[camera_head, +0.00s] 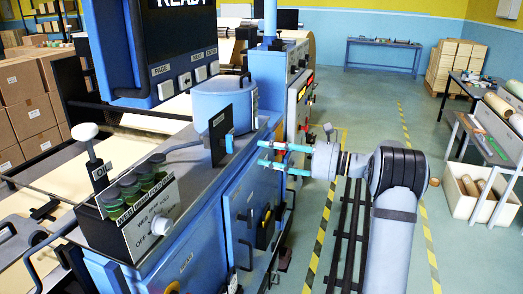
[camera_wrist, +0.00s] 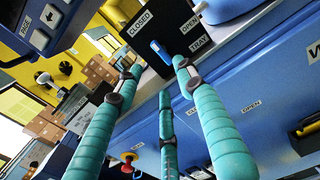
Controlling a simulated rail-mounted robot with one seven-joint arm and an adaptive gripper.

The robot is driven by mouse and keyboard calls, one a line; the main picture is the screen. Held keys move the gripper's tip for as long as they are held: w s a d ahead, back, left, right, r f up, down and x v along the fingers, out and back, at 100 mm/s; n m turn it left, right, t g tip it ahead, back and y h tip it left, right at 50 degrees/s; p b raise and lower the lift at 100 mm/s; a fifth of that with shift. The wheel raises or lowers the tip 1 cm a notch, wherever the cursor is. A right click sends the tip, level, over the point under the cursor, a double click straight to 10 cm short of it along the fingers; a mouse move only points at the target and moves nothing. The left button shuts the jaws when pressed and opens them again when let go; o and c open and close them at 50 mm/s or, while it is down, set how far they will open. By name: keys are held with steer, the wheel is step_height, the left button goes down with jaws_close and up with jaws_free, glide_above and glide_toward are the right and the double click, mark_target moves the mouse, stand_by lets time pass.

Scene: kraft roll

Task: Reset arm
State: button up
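My gripper (camera_head: 263,154) has teal ribbed fingers and reaches in from the right toward the blue machine (camera_head: 225,190). The fingers are spread, with nothing held between them. In the wrist view the gripper (camera_wrist: 158,72) points at a black panel (camera_wrist: 150,28) labelled CLOSED, OPEN and TRAY. A small blue lever (camera_wrist: 160,50) on that panel shows between the fingertips. In the head view the same lever (camera_head: 229,144) is left of the fingers, with a gap between. I see no contact.
A display console (camera_head: 165,45) hangs over the machine at upper left. A knobbed OIL lever (camera_head: 90,145) and a WEB switch box (camera_head: 150,215) are at the near left. Cardboard boxes (camera_head: 25,110) are stacked far left. A workbench (camera_head: 490,140) stands right. The floor (camera_head: 380,95) behind my arm is clear.

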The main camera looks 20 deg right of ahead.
mark_target(232, 145)
steer(key=shift+a, duration=0.15)
steer(key=x, duration=1.2)
steer(key=shift+a, duration=0.1)
steer(key=shift+r+m+p, duration=0.35)
steer(key=shift+m+p, duration=0.05)
steer(key=shift+p, duration=0.7)
steer(key=shift+f+m+p, duration=0.15)
steer(key=shift+m+p, duration=0.55)
steer(key=shift+p, duration=0.25)
steer(key=shift+f, duration=0.15)
steer(key=shift+f, duration=0.1)
